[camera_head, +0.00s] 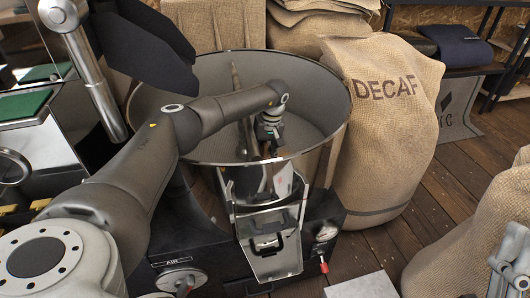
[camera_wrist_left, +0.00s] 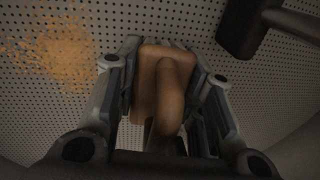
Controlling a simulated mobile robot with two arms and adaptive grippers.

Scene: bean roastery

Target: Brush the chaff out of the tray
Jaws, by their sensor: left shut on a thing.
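The tray is the wide, round metal cooling tray (camera_head: 325,98) in the middle of the head view. Its floor (camera_wrist_left: 60,120) is perforated in the wrist view. A loose patch of orange-brown chaff (camera_wrist_left: 55,50) lies on that floor at the upper left, apart from my gripper. My left arm reaches over the tray, and my left gripper (camera_head: 266,148) is down inside it. In the wrist view the left gripper (camera_wrist_left: 163,100) is shut on a brown, rounded handle (camera_wrist_left: 172,85), which I take for the brush. Its bristles are hidden.
A dark arm-like part (camera_wrist_left: 240,25) stands in the tray at the wrist view's upper right. A metal chute (camera_head: 272,235) is on the tray's front. A DECAF sack (camera_head: 390,130) stands close at the right. A dark roaster part (camera_head: 150,45) hangs at the left.

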